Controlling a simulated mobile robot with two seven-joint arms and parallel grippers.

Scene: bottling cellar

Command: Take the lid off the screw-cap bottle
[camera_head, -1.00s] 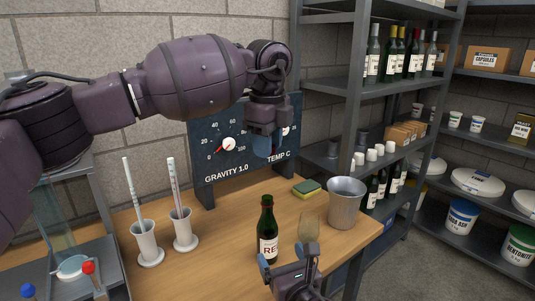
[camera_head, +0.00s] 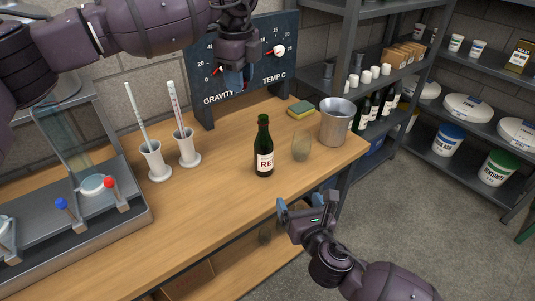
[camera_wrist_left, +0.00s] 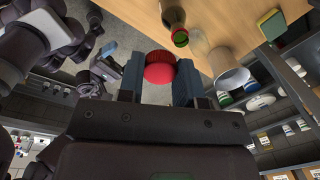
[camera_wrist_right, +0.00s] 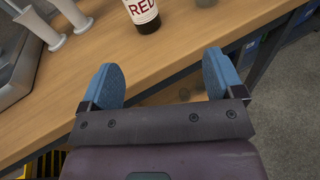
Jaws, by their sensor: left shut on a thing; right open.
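The dark green bottle (camera_head: 264,160) with a "RED" label stands upright on the wooden bench. In the left wrist view its neck (camera_wrist_left: 180,38) shows an open, uncapped mouth. My left gripper (camera_head: 236,80) is raised above and behind the bottle, in front of the gauge board. It is shut on the red lid (camera_wrist_left: 160,67), which sits between its blue fingers, apart from the bottle. My right gripper (camera_head: 306,208) is open and empty, off the bench's front edge. In the right wrist view the bottle's label (camera_wrist_right: 143,12) is beyond its open fingers (camera_wrist_right: 162,80).
A glass (camera_head: 301,147) stands just right of the bottle, with a metal bucket (camera_head: 335,123) and a sponge (camera_head: 300,111) behind. Two white cylinder stands (camera_head: 155,162) are to the left. The bench (camera_head: 220,200) is clear in front of the bottle.

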